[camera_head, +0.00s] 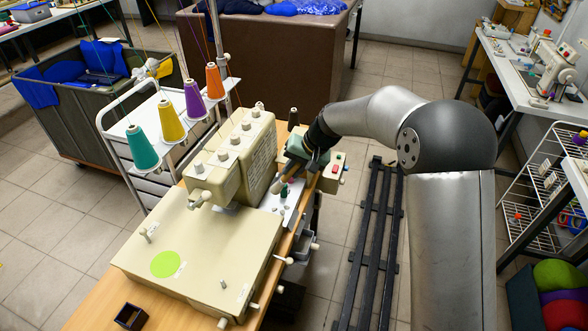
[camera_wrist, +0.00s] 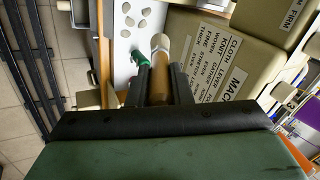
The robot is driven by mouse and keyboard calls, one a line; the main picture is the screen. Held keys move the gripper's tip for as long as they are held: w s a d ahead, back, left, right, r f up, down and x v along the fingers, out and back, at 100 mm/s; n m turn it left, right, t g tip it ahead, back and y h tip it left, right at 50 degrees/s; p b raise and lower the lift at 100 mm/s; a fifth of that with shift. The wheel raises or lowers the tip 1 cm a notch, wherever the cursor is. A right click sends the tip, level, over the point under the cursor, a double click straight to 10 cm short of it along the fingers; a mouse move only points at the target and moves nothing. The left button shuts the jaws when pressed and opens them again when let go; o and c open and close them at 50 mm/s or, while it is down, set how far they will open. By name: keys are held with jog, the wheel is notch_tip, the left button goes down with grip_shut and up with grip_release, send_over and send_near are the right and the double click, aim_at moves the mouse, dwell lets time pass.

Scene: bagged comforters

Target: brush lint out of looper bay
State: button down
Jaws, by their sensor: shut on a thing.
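The cream overlock machine (camera_head: 205,245) stands on a wooden table, with label text on its body in the wrist view (camera_wrist: 225,55). My gripper (camera_head: 290,170) is at the machine's right side, above a pale metal plate (camera_wrist: 121,38) with several oval marks. In the wrist view its two dark fingers (camera_wrist: 158,88) are shut on a tan, brush-like handle (camera_wrist: 158,90). The handle's pale far end lies beside the machine body; its bristles cannot be made out. A small green part (camera_wrist: 139,58) shows beside the left finger. The looper bay and any lint cannot be clearly seen.
Thread cones (camera_head: 193,100) stand behind the machine on a white trolley. A small dark open box (camera_head: 130,317) sits at the table's front edge. A black slatted rack (camera_head: 372,240) is on the floor to the right. A grey bin (camera_head: 85,115) with blue cloth stands back left.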

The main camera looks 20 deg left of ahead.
jog(key=shift+a+f+b, duration=0.75)
jog(key=shift+f+b, duration=1.95)
jog(key=shift+f, duration=1.25)
jog(key=shift+d+b, duration=1.25)
jog(key=shift+d, duration=2.8)
notch_tip(320, 180, up, 7)
jog(key=p, duration=0.3)
jog(key=shift+p, duration=0.35)
jog(key=shift+a, duration=0.1)
